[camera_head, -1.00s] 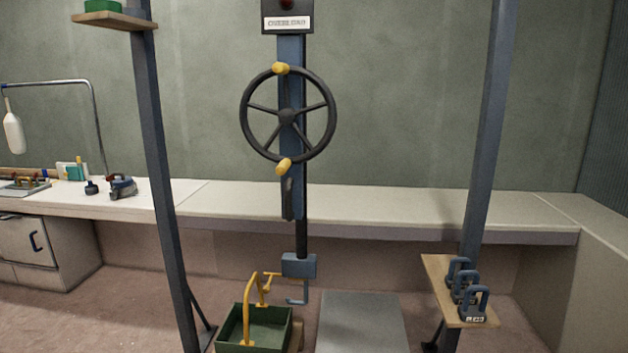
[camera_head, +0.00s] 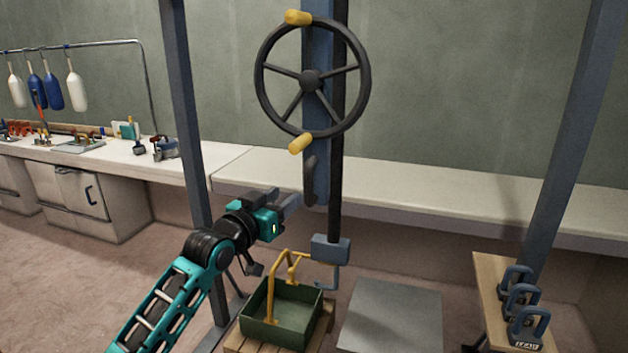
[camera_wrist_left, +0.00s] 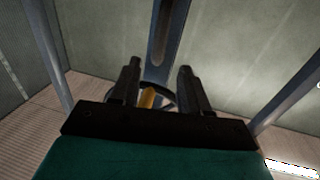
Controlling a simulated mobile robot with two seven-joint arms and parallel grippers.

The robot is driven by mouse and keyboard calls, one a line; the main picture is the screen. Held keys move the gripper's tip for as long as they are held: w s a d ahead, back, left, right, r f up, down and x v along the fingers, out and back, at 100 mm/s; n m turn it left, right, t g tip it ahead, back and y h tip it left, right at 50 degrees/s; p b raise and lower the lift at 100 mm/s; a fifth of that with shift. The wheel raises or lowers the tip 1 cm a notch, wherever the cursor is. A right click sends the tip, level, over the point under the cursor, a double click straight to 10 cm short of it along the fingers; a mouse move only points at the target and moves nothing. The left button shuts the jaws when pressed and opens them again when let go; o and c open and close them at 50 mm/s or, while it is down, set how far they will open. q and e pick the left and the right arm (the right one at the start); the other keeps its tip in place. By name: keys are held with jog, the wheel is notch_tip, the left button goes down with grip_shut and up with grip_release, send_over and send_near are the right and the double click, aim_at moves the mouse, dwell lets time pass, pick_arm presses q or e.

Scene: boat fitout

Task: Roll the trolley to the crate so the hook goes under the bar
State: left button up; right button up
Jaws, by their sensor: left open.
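A green crate (camera_head: 262,330) with a raised yellow bar (camera_head: 271,292) sits low in the head view. The hook (camera_head: 328,283) hangs under a blue block (camera_head: 331,249), to the right of the yellow bar and apart from it. Above is a dark handwheel (camera_head: 310,80) with yellow grips, mounted on a blue column (camera_head: 316,180); I cannot make out a separate trolley. My left gripper (camera_head: 296,198) is open beside the column, below the wheel. In the left wrist view, a yellow grip (camera_wrist_left: 147,98) shows beyond the open fingers (camera_wrist_left: 157,80). My right gripper is out of view.
The crate stands on a wooden support (camera_head: 240,342), with a grey plate (camera_head: 392,318) to its right. A wooden shelf (camera_head: 490,290) holds several blue shackle-like weights (camera_head: 522,305). Blue posts (camera_head: 187,110) stand left and right. A white workbench (camera_head: 400,190) runs along the wall.

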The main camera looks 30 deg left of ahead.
aim_at(306, 183)
pick_arm(q)
jog(key=w, duration=1)
jog(key=shift+w+a, duration=0.2)
jog(key=shift+w, duration=0.15)
jog(key=shift+c, duration=0.2)
grip_shut()
